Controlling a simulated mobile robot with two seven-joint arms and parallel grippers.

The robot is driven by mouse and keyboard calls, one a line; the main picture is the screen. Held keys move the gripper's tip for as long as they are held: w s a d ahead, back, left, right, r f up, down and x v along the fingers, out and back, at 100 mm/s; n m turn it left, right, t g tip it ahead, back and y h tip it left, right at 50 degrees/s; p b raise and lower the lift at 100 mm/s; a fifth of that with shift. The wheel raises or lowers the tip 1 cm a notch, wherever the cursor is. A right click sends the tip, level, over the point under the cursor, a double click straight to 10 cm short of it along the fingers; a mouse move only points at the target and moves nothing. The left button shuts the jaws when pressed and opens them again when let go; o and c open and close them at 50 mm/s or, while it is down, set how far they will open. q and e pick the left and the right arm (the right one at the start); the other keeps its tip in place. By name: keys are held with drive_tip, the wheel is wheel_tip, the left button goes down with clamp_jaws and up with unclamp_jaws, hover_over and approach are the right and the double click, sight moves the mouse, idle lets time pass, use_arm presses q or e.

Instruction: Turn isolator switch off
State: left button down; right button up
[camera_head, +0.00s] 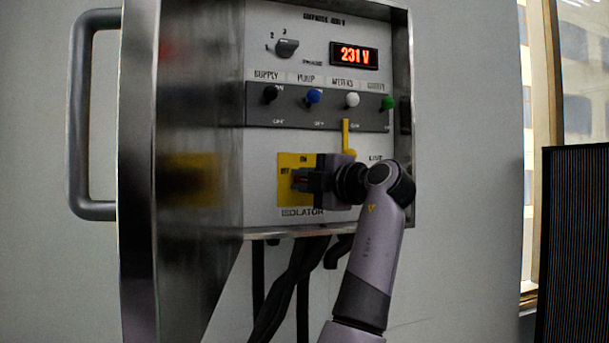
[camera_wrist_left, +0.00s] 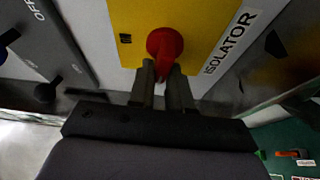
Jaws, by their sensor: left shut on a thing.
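The isolator switch is a red rotary knob (camera_wrist_left: 165,44) on a yellow plate (camera_wrist_left: 212,22), above the "ISOLATOR" label. In the head view, the yellow plate (camera_head: 286,163) has ON at its top and OFF at its left, and only a bit of the red knob (camera_head: 298,181) shows. My left gripper (camera_head: 304,180) reaches it from the right. In the wrist view, its two fingers (camera_wrist_left: 164,74) are shut on the knob's narrow grip, which points down in that view. The gripper hides much of the knob in the head view. My right gripper is not in view.
Above are a row of supply knobs (camera_head: 312,96), a selector dial (camera_head: 287,47) and a display (camera_head: 354,54) reading 231 V. A yellow lever (camera_head: 346,136) is close above my gripper. The open metal door (camera_head: 137,180) stands at left. Cables (camera_head: 290,285) hang below.

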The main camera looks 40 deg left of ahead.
use_arm(q)
drive_tip(key=shift+n, duration=0.4)
drive_tip(key=c, duration=1.1)
unclamp_jaws()
drive_tip(key=shift+c, duration=0.2)
drive_tip(key=d+b, duration=0.1)
drive_tip(key=d, duration=0.6)
drive_tip(key=shift+s, duration=0.3)
